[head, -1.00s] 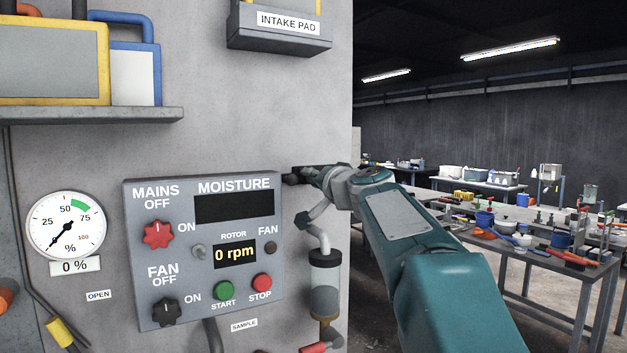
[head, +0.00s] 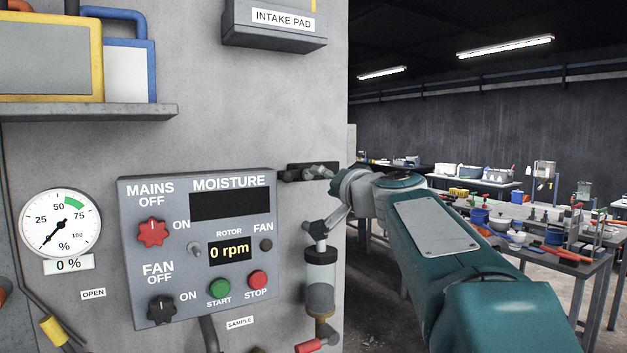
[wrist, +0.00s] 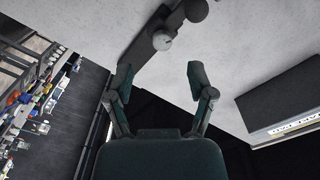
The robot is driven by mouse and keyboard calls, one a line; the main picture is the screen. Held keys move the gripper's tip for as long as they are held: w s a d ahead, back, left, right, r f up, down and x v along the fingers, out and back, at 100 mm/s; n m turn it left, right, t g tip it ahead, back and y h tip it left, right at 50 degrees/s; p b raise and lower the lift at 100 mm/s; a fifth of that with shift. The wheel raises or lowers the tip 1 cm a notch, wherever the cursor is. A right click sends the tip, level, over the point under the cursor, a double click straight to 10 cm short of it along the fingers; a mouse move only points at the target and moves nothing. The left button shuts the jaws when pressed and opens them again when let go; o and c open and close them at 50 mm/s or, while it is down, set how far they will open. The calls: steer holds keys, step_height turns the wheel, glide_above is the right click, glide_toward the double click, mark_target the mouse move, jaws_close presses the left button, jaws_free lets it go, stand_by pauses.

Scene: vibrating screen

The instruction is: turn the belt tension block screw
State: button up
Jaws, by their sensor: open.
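A dark bar-like block (head: 296,173) is fixed to the grey wall, right of the control panel and near the wall's right edge. In the wrist view this block (wrist: 152,36) carries a small pale round screw head or knob (wrist: 162,41) and a larger dark round knob (wrist: 196,10). I cannot tell for sure which one is the tension screw. My gripper (wrist: 160,76) is open and empty, its two fingers spread below the small round head and apart from it. In the head view my wrist is beside the block, and the fingers are hard to make out.
The control panel (head: 168,255) with knobs and buttons is left of the block. A clear cylinder (head: 320,280) hangs below my wrist. The intake pad box (head: 275,38) is above; it also shows in the wrist view (wrist: 285,105). Cluttered workbenches (head: 560,257) stand behind at right.

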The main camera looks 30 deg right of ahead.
steer(key=s, duration=0.5)
stand_by(0.3)
steer(key=s+a+f+n+g+y, duration=0.2)
steer(key=s+a+f+n+g, duration=0.15)
steer(key=a+f, duration=0.65)
steer(key=s+a+f+n+g+h, duration=0.1)
steer(key=s+a+f+n+g, duration=0.1)
steer(key=s+f, duration=0.7)
steer(key=s+a+f+n+g+h, duration=0.1)
steer(key=s+a+f+n+g, duration=0.2)
steer(key=f, duration=1.2)
steer(key=s+a+g, duration=0.2)
steer(key=s+g, duration=0.2)
steer(key=s, duration=0.2)
steer(key=shift+s+f+h, duration=0.2)
steer(key=shift+f+h, duration=0.1)
